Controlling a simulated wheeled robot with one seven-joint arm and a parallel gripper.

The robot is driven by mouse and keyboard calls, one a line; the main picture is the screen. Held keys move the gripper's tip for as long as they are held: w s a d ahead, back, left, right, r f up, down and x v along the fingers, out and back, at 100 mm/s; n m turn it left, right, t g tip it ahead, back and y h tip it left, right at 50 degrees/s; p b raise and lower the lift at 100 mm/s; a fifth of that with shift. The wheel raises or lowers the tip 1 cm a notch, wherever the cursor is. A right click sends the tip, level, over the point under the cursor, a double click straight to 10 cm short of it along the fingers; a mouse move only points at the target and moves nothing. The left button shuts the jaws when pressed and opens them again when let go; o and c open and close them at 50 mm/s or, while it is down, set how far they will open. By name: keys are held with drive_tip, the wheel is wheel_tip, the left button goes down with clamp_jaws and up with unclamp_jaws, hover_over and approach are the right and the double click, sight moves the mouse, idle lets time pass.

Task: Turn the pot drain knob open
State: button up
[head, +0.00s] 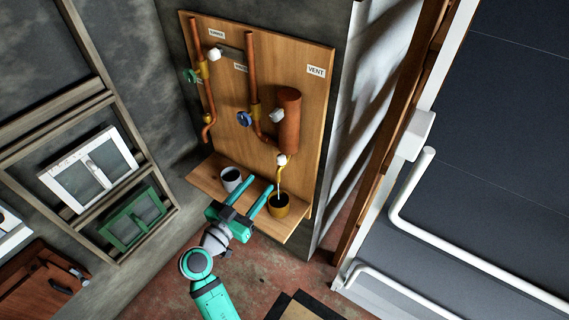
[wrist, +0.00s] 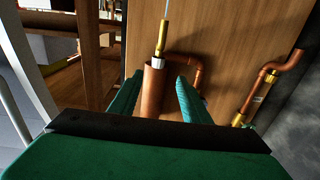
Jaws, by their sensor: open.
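The copper pot (head: 289,122) is fixed upright on the wooden board. A white knob (head: 281,159) sits on the drain below it, above a brass spout (head: 279,175). In the wrist view the pot (wrist: 154,90) and brass spout (wrist: 161,42) appear between and beyond the fingers (wrist: 158,78).
A blue handwheel (head: 244,118), a green handwheel (head: 192,76) and a white knob (head: 276,115) on the pot crowd the board. A VENT label (head: 316,71) is at upper right.

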sight(278, 162)
drive_tip(key=x, duration=1)
drive_tip(key=shift+w+d, duration=0.15)
drive_tip(key=shift+d, duration=0.15)
